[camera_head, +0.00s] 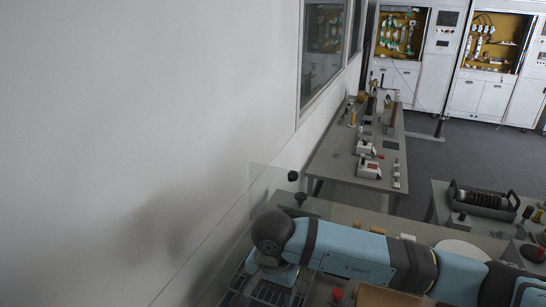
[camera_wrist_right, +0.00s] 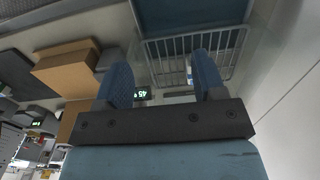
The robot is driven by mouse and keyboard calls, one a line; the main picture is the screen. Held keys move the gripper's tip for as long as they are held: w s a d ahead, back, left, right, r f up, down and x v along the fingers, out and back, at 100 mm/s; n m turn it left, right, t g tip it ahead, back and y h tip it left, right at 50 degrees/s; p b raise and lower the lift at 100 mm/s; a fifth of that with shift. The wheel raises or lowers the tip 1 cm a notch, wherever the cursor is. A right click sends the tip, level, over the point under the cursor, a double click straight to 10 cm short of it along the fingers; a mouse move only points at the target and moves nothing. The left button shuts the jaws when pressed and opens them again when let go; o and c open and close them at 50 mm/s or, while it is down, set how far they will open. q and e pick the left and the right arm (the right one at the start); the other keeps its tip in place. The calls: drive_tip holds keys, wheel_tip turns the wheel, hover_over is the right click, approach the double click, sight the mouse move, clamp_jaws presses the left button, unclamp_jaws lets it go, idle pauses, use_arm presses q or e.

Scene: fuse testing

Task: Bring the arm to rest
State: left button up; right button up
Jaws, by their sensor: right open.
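My right arm (camera_head: 355,252) reaches in from the lower right of the head view and lies across the near workbench. Its right gripper (camera_head: 268,276) hangs at the left end, pointing down; its fingertips are hard to make out there. In the right wrist view the right gripper (camera_wrist_right: 161,78) is open, its two blue fingers well apart with nothing between them. A wire rack (camera_wrist_right: 220,50) is beyond the fingers, and a small green-digit display (camera_wrist_right: 142,94) shows between them. I cannot tell how far the fingers are from either. My left gripper is not in view.
A clear panel (camera_head: 262,190) and the white wall (camera_head: 120,120) stand close on the left. Brown boxes (camera_wrist_right: 66,68) lie to the left in the wrist view. A second bench (camera_head: 335,160) with instruments and a side table with a coil device (camera_head: 483,199) stand farther off.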

drive_tip(key=s+a+r+m+g+y+p, duration=0.1)
drive_tip(key=s+a+r+m+g+y, duration=0.3)
drive_tip(key=s+y, duration=0.3)
drive_tip(key=s+a+r+m+g+y+p, duration=0.1)
drive_tip(key=s+a+r+m+g+y, duration=0.15)
drive_tip(key=s+a+m+y, duration=0.4)
drive_tip(key=w+d+r+m+t+y+p, duration=0.1)
drive_tip(key=w+d+m+t+y, duration=0.25)
drive_tip(key=m+t, duration=0.65)
drive_tip(key=w+d+r+m+t+y+p, duration=0.1)
drive_tip(key=w+d+m+t+y, duration=0.3)
drive_tip(key=m, duration=0.9)
drive_tip(key=d+f+m+t+h+p, duration=0.1)
drive_tip(key=d+f+m+t+h, duration=0.7)
drive_tip(key=m, duration=0.7)
use_arm(q)
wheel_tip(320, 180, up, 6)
drive_tip(key=p, duration=0.1)
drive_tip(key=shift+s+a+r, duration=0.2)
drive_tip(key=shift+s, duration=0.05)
use_arm(e)
drive_tip(key=s+d+f+m+g+h, duration=0.4)
drive_tip(key=s+d+f+m+h, duration=0.6)
drive_tip(key=s+d+f+m, duration=0.2)
wheel_tip(320, 180, down, 5)
drive_tip(key=d+m, duration=0.2)
drive_tip(key=m, duration=0.2)
drive_tip(key=shift+d+g, duration=0.35)
